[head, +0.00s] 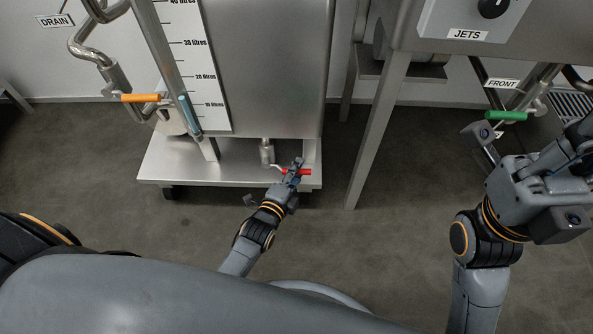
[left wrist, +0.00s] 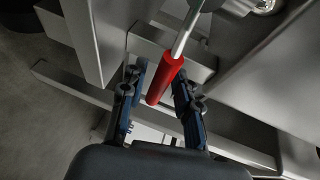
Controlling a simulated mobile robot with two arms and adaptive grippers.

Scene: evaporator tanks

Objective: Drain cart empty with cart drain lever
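The cart (head: 228,165) is a steel tank on a wheeled platform. Its drain lever has a red handle (head: 305,172) low at the platform's front right, beside a short outlet pipe (head: 266,151). My left gripper (head: 293,172) is at the red handle and hides part of it. In the left wrist view the red handle (left wrist: 165,82) lies between the two fingers of my left gripper (left wrist: 158,85), with a gap on the left finger's side. The right finger is close to it; contact is unclear. My right gripper (head: 487,140) is just below a green handle (head: 506,115); its opening is unclear.
The cart's litre scale (head: 205,75) shows blue in its tube (head: 188,112), a little above 10 litres. A steel table leg (head: 378,130) stands right of the cart. The floor in front is clear.

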